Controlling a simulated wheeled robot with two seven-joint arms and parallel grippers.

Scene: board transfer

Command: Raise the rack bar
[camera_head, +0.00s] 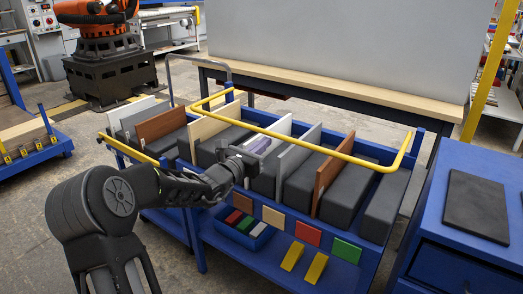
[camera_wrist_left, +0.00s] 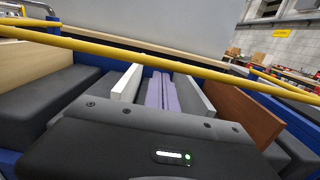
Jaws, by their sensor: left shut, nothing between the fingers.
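The rack bar is a yellow U-shaped tube (camera_head: 290,139) on the blue rack (camera_head: 279,216). Its long side runs across above the upright boards, and its ends reach back to the blue posts. It also crosses the upper part of the left wrist view (camera_wrist_left: 130,47). My left gripper (camera_head: 262,143) is shut and empty, with its lavender fingers close together, among the boards near the middle of the bar. In the left wrist view the fingers (camera_wrist_left: 160,88) point toward the bar. I cannot tell whether they touch it. My right gripper is not in view.
Brown (camera_head: 327,182), white and grey boards stand between dark grey blocks in the rack. A blue cabinet with a black pad (camera_head: 477,205) is at right. A wood-edged bench (camera_head: 345,92) stands behind. An orange robot arm (camera_head: 97,17) is at back left.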

